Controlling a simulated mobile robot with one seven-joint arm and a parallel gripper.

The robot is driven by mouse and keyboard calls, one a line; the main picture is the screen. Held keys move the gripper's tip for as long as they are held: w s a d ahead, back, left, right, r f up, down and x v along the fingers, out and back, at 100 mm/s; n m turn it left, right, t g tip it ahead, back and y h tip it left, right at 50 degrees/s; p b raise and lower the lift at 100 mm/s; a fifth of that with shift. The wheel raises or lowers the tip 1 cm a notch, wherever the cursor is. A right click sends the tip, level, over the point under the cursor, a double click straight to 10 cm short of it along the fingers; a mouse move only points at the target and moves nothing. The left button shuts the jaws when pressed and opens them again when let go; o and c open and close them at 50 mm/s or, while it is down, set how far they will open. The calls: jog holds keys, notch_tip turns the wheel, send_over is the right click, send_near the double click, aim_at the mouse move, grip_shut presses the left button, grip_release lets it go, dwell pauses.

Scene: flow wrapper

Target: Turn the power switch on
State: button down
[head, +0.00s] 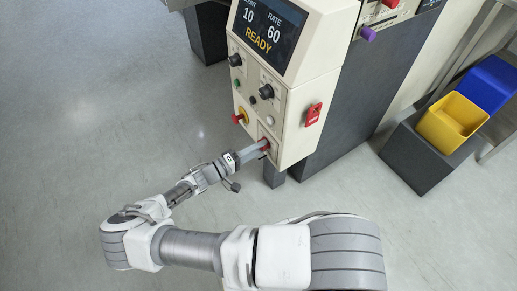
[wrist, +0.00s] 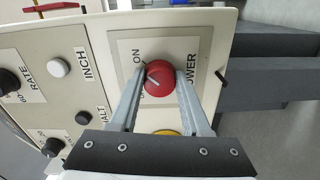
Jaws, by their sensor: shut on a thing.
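The power switch is a round red knob (wrist: 158,78) with a short white line on it, on a panel marked POWER (wrist: 190,60) in the wrist view. The ON label is beside it at upper left; another label lower down is mostly hidden by a finger. The white line slants toward the lower left, below ON. My gripper (wrist: 159,85) has its two grey fingers against opposite sides of the knob, shut on it. In the head view my gripper (head: 258,149) reaches the lower front of the cream control cabinet (head: 300,108), and little of the red knob shows.
The screen (head: 267,35) reads READY. A red and yellow button (head: 241,116), black knobs (head: 236,61) and a white INCH button (wrist: 59,67) are near the switch. Yellow (head: 452,122) and blue bins stand right. Floor at left is clear.

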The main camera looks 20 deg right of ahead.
dwell(0.6)
jog(key=shift+c, duration=1.8)
grip_release()
jog(key=p+v, duration=0.1)
jog(key=v, duration=1.6)
jog(key=shift+a+p, duration=0.2)
jog(key=shift+p, duration=0.1)
jog(key=shift+r, duration=0.1)
